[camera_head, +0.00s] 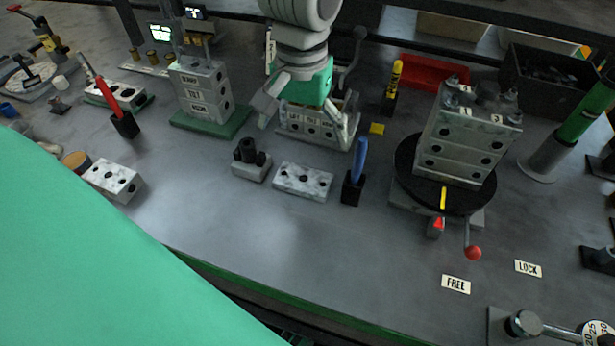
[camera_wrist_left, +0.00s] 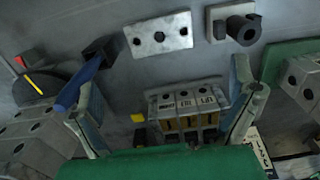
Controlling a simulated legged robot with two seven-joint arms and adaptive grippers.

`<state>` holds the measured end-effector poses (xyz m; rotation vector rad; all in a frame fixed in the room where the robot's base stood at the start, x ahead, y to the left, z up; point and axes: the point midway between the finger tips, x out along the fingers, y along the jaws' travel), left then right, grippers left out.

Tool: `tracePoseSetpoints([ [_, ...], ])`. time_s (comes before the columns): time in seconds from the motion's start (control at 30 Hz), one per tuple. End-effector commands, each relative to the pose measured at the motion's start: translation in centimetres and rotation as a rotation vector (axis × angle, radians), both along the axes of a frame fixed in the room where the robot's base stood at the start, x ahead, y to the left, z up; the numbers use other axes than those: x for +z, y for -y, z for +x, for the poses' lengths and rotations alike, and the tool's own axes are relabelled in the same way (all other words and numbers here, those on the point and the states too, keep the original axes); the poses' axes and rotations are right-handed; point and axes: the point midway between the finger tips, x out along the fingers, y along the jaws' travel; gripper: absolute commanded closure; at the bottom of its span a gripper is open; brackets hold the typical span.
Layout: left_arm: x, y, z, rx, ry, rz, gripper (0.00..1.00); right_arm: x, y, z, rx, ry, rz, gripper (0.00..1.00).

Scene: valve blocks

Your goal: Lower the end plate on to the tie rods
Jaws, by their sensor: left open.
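My left gripper (camera_head: 304,118) hangs, open, over a low rack of labelled blocks (camera_head: 318,126), its fingers on either side. The rack also shows between the fingers in the left wrist view (camera_wrist_left: 188,103). A pale plate with three holes (camera_head: 303,181) lies flat on the bench in front of it; a similar one (camera_head: 115,179) lies further left. I cannot tell which is the end plate. A labelled block stack (camera_head: 200,92) stands on a green base, with thin upright rods seeming to rise from its top. Another block stack (camera_head: 463,138) stands on a black turntable (camera_head: 411,186). My right gripper is out of view.
A blue-handled tool (camera_head: 356,165) stands in a black holder right of the near plate. A grey block with black cylinders (camera_head: 251,161) is to its left. A red tray (camera_head: 434,71) and black bin (camera_head: 560,83) are behind. The front middle of the bench is clear.

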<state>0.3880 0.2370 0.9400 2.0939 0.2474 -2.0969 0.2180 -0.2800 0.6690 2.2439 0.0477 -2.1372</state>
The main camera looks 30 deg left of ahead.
Motion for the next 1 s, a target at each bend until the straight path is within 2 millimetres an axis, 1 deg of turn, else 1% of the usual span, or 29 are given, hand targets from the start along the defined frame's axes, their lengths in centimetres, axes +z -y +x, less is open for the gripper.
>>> tracePoseSetpoints([
  [0.03, -1.4, 0.0, -0.2, -0.001, -0.005, 0.001, 0.00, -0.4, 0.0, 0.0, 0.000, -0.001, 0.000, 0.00],
  [0.1, -2.9, 0.0, -0.1, -0.001, -0.006, 0.000, 0.00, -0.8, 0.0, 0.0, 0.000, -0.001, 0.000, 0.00],
  [0.23, -5.1, -0.1, 0.0, 0.000, -0.005, -0.001, 0.00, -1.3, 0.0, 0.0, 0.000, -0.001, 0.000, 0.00],
  [0.3, -5.8, -0.1, 0.0, 0.000, -0.005, -0.001, 0.00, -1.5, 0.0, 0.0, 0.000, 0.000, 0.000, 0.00],
  [0.47, -6.7, -0.2, 0.0, 0.000, -0.002, -0.003, 0.00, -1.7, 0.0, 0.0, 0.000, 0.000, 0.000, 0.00],
  [0.57, -8.1, -0.1, -0.1, 0.000, -0.005, -0.001, 0.00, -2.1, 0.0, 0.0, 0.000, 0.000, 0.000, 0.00],
  [0.7, -10.4, -0.1, 0.0, -0.001, -0.005, -0.001, 0.00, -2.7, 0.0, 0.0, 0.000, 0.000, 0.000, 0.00],
  [0.8, -11.4, -0.1, 0.0, -0.001, -0.003, -0.002, 0.00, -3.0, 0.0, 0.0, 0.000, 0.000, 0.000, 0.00],
  [0.9, -11.8, -0.1, 0.0, -0.001, -0.002, -0.001, 0.00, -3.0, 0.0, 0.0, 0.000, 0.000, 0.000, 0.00],
  [1.0, -11.8, -0.1, 0.0, -0.001, -0.001, -0.001, 0.00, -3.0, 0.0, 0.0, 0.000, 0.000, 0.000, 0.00],
])
